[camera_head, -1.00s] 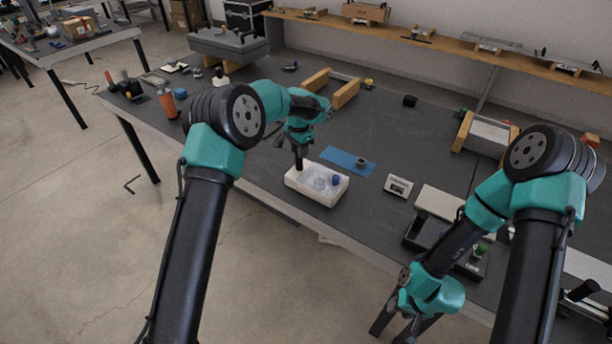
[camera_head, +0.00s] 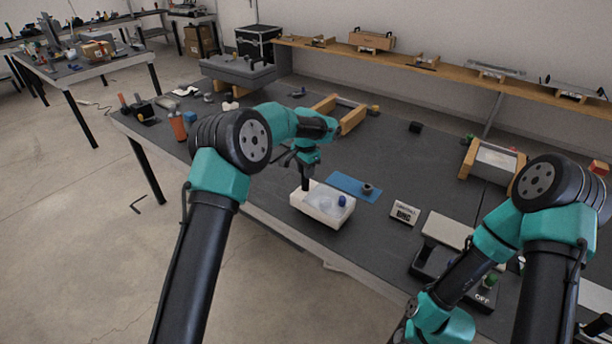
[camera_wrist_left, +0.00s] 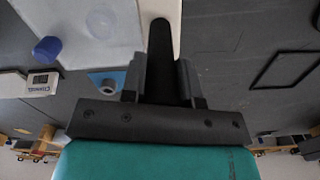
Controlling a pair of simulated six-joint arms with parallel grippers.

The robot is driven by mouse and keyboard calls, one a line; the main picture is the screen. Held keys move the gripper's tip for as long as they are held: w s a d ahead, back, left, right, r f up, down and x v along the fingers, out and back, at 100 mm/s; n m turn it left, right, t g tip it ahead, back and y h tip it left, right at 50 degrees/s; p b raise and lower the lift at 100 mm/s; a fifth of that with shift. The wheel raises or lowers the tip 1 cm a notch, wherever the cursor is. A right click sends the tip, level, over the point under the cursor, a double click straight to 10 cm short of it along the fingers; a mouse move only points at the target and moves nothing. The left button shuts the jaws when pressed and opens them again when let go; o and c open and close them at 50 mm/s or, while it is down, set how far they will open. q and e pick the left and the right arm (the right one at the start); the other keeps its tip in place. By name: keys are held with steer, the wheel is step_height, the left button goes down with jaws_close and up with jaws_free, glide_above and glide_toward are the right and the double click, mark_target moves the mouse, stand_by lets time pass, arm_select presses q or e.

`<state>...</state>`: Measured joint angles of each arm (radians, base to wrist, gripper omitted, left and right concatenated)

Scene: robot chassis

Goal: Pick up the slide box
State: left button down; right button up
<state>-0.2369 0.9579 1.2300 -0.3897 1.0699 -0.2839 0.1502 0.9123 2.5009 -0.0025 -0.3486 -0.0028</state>
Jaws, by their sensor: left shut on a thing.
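My left gripper (camera_head: 305,176) is shut on a black rod-like thing (camera_wrist_left: 160,45) with a rounded end. The rod points down at the far left wall of a white open tray (camera_head: 322,217). I cannot tell whether it touches the tray. My right gripper's fingers are below the head view.
A device with a white top (camera_head: 446,230) stands right of the lettered box. Open bench lies behind the mat.

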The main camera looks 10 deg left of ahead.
arm_select(q)
steer(key=s+d+r, duration=0.1)
steer(key=s, duration=0.7)
steer(key=s+d+r, duration=0.1)
steer(key=s+r, duration=0.1)
steer(key=s, duration=0.5)
steer(key=shift+s+d, duration=0.4)
steer(key=shift+w+f, duration=0.1)
steer(key=shift+w+a, duration=0.45)
steer(key=shift+w, duration=2.15)
steer(key=shift+w+a, duration=0.45)
steer(key=shift+w, duration=2.2)
steer(key=shift+w+a, duration=0.45)
steer(key=shift+w, duration=2.15)
steer(key=shift+f, duration=2.05)
steer(key=shift+s+f, duration=0.1)
steer(key=shift+f, duration=0.55)
